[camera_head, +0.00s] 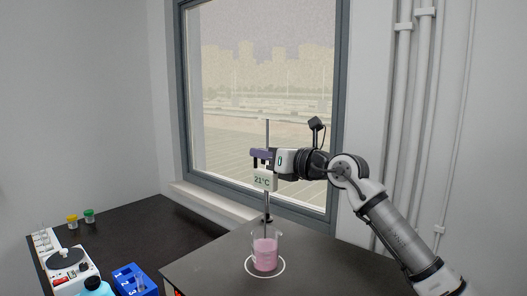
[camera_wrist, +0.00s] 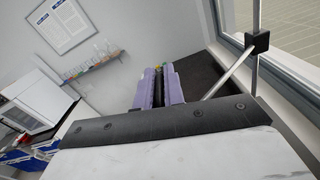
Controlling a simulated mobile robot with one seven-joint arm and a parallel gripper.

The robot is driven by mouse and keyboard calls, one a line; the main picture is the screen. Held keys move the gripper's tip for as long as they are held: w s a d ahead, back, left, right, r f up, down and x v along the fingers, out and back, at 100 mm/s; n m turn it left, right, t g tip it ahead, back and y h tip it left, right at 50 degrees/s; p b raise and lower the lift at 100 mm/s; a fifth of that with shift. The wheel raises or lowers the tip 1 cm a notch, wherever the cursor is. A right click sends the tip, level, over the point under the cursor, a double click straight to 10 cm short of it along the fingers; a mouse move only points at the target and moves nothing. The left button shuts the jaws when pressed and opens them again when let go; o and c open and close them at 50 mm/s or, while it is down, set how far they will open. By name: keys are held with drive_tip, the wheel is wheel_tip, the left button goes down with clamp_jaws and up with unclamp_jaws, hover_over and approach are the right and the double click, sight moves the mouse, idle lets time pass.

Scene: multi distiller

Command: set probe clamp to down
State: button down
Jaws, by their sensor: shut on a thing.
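The probe clamp with its white 21°C display (camera_head: 264,180) sits on a thin upright rod (camera_head: 267,132) above the dark bench. A thin shaft runs down from it to a beaker of pink liquid (camera_head: 265,254); I cannot tell how deep the probe tip reaches. My gripper (camera_head: 261,155) comes in from the right at the top of the display and is shut on the probe clamp. In the wrist view its purple fingers (camera_wrist: 158,88) are close together, and the held part is mostly hidden. A black block (camera_wrist: 257,43) joins the rod and a side bar there.
The beaker stands inside a white ring (camera_head: 282,265) on the dark bench (camera_head: 330,262). A window (camera_head: 262,90) is behind. At left are a white stirrer (camera_head: 68,268), a blue rack (camera_head: 134,281) and small yellow (camera_head: 72,221) and green (camera_head: 89,215) cups. The bench right of the beaker is clear.

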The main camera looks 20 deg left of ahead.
sight(263, 183)
wheel_tip(263, 183, down, 6)
drive_tip(key=b, duration=0.3)
drive_tip(key=shift+s+a, duration=0.1)
drive_tip(key=shift+a, duration=0.05)
drive_tip(key=c, duration=1.5)
unclamp_jaws()
drive_tip(key=shift+r, duration=0.1)
drive_tip(key=b+v, duration=0.4)
drive_tip(key=v, duration=1)
drive_tip(key=shift+r+b, duration=0.1)
drive_tip(key=shift+b, duration=0.2)
